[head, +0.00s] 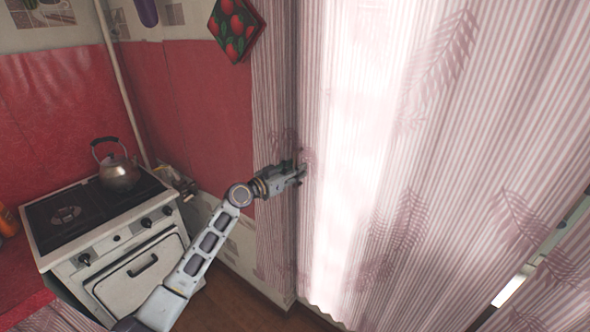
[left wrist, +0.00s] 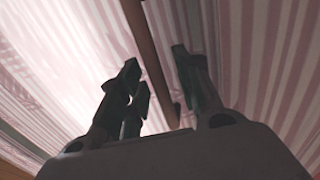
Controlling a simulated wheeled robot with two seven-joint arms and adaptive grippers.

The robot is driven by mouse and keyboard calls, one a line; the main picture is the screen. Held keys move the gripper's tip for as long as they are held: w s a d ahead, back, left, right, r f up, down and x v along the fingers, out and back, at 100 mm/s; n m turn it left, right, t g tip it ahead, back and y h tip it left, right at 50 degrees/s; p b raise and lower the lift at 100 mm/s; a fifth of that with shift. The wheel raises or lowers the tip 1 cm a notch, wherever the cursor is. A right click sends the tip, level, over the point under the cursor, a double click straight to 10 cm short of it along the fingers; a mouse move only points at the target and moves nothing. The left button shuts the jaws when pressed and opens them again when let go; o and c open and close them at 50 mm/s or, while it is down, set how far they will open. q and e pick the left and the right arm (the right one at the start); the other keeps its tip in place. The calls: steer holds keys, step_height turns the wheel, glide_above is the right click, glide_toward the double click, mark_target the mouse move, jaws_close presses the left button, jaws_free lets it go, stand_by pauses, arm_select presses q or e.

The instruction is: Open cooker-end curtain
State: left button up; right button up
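The pink-and-white striped curtain (head: 440,130) with leaf patterns hangs across the right half of the head view, brightly lit from behind. A narrower, shaded striped part (head: 273,80) hangs at its cooker end, beside the red wall. My left gripper (head: 301,172) is at the fold between the shaded and bright parts. In the left wrist view the fingers of my left gripper (left wrist: 157,62) stand apart, with a dark brown strip (left wrist: 150,60) showing between them and striped cloth (left wrist: 60,70) around. I cannot tell whether they touch cloth. My right gripper is not in view.
A picture of red fruit (head: 236,28) hangs on the wall beside the curtain. A gap (head: 510,290) shows at the lower right. Brown floor (head: 230,305) shows below.

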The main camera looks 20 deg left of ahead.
arm_select(q)
jaws_close()
steer(key=shift+d, duration=0.1)
stand_by(0.3)
